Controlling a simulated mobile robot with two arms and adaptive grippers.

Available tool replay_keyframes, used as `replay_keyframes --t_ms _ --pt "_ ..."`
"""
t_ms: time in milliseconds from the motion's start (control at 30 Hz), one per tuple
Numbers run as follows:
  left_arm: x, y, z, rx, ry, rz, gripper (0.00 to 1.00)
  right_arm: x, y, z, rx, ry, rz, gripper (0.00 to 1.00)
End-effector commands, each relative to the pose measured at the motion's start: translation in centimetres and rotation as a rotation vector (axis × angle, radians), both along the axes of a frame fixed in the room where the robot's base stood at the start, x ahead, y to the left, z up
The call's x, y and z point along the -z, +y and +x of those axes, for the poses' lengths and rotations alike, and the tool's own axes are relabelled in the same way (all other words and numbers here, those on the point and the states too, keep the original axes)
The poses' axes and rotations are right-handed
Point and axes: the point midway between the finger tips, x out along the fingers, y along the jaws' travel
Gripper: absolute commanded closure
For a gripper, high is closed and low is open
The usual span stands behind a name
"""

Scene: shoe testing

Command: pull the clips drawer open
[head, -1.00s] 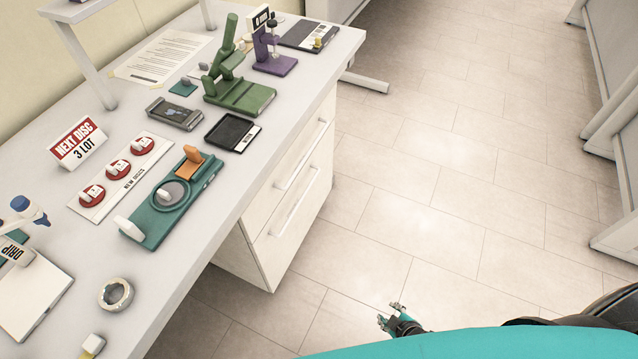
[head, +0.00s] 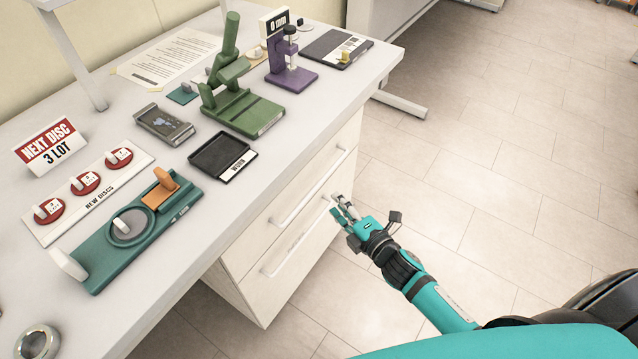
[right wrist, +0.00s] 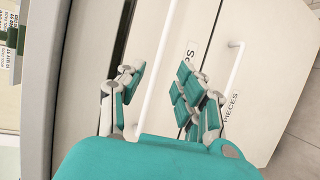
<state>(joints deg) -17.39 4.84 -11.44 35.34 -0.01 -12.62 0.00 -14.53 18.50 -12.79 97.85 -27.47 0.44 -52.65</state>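The white drawer cabinet (head: 345,165) under the bench has its drawers shut. Its upper bar handle (head: 308,188) and lower bar handle (head: 292,245) both show. In the right wrist view a label ending in "PS" (right wrist: 191,50), partly hidden by a finger, sits just beyond the nearer handle (right wrist: 157,62). A "PIECES" label (right wrist: 230,107) lies by the farther handle (right wrist: 235,65). My right gripper (head: 341,207) is open and empty in front of the cabinet. In the wrist view its fingers (right wrist: 158,95) lie either side of the nearer handle's line, with no clear contact. My left gripper is out of view.
The benchtop above holds a green press (head: 240,100), a purple gauge (head: 290,70), a black tray (head: 222,155) and a teal fixture (head: 135,235). The bench edge overhangs the cabinet. The tiled floor (head: 480,170) to the right is clear.

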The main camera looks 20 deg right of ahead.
Motion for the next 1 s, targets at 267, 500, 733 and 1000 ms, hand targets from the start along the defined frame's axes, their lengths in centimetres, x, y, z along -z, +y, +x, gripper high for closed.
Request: replay_keyframes --t_ms 267,500,733,1000 --pt "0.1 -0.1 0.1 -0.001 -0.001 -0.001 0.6 1.1 1.5 5.8 0.001 0.0 0.002 0.66" --pt "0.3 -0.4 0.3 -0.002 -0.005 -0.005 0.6 1.7 2.3 8.8 0.001 0.001 0.001 0.66" --pt "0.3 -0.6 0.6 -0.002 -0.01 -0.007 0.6 1.9 2.5 9.4 0.001 0.002 0.001 0.66" --pt "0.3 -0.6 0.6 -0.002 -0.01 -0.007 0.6 1.9 2.5 9.4 0.001 0.002 0.001 0.79"
